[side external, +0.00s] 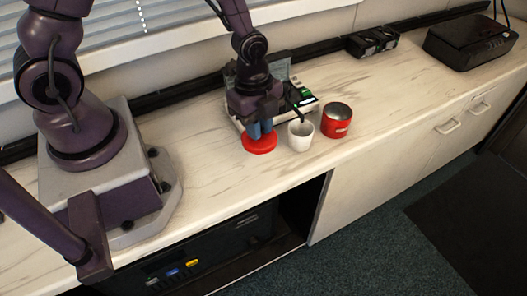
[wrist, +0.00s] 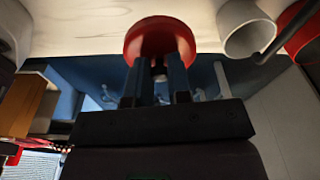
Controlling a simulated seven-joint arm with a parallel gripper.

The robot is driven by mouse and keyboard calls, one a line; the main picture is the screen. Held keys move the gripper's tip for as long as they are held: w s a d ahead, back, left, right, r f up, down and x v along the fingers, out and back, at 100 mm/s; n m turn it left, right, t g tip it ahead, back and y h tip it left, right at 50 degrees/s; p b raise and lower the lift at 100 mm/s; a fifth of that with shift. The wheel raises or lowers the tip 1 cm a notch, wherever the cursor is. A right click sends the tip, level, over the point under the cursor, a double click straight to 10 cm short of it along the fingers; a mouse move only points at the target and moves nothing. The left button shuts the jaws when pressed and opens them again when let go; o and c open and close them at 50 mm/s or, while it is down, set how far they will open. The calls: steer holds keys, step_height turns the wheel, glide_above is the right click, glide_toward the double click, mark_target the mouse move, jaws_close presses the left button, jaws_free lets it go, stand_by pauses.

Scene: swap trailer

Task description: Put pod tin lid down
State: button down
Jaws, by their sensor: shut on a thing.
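The pod tin lid is a round red disc (side external: 260,143) at or just above the counter top in the side view, left of a white cup. My gripper (side external: 260,129) points down over it, with its blue fingers at the lid's middle. In the wrist view the red lid (wrist: 160,38) is at the fingertips, and my gripper (wrist: 160,62) is shut on a part at its centre that is mostly hidden. I cannot tell whether the lid touches the counter. The red tin (side external: 337,120) stands upright and uncovered, right of the white cup.
The white cup (side external: 300,135) stands close to the right of the lid. A black rack (side external: 371,42) and a black box (side external: 470,41) are at the back right. The counter (side external: 215,150) is clear towards my base.

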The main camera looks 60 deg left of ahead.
mark_target(262, 161)
steer(key=f, duration=0.3)
steer(key=shift+w+f, duration=0.25)
steer(key=shift+f, duration=2.1)
steer(key=c, duration=1.1)
jaws_free()
steer(key=shift+f, duration=0.1)
steer(key=shift+o, duration=0.2)
